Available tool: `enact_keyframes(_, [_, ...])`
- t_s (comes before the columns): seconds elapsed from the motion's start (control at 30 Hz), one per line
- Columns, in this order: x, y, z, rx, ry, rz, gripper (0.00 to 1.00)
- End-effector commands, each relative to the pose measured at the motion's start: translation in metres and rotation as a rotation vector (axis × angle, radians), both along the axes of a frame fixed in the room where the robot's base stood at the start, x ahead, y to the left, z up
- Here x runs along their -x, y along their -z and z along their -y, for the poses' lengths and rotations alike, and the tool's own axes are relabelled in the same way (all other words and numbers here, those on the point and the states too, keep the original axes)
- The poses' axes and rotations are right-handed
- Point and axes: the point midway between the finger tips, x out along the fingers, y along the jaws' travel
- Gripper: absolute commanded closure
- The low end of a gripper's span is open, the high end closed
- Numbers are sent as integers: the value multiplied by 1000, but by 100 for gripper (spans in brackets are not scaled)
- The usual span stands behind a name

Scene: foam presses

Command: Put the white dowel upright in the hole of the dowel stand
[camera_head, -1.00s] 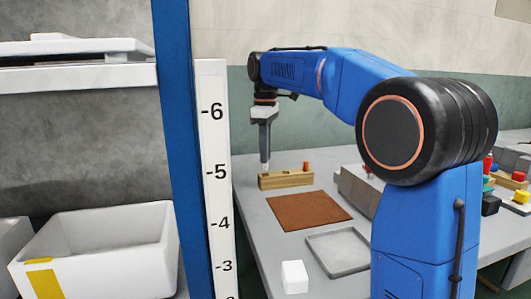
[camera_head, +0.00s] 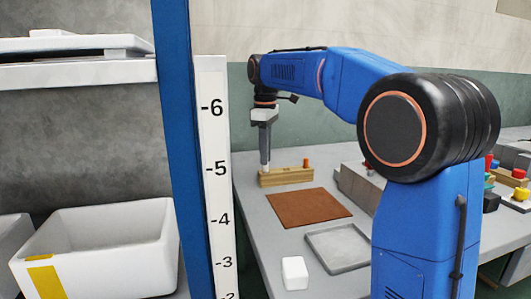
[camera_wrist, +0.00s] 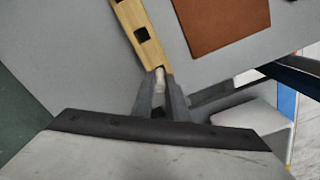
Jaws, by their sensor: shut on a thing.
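The wooden dowel stand (camera_head: 290,178) lies on the table; it also shows in the wrist view (camera_wrist: 128,18), with dark square openings in its top. An orange peg (camera_head: 306,163) stands at its right end. My gripper (camera_head: 265,163) points straight down over the stand's left end, shut on the white dowel (camera_head: 266,170). In the wrist view the dowel (camera_wrist: 159,78) shows between the fingertips (camera_wrist: 161,98), at the near end of the stand. The dowel looks upright. Its lower end is hidden, so I cannot tell whether it is inside a hole.
A brown mat (camera_head: 309,205) lies in front of the stand, with a grey tray (camera_head: 340,251) and a small white block (camera_head: 294,273) nearer. A grey box (camera_head: 355,187) is to the right. A blue post (camera_head: 183,150) and white scale (camera_head: 216,190) stand at left.

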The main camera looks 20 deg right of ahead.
Motion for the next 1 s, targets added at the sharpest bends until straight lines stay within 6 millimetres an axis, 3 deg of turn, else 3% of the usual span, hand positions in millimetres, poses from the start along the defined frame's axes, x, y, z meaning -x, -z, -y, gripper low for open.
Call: enact_keyframes(1.0, [0,20,0,0,0,0,100])
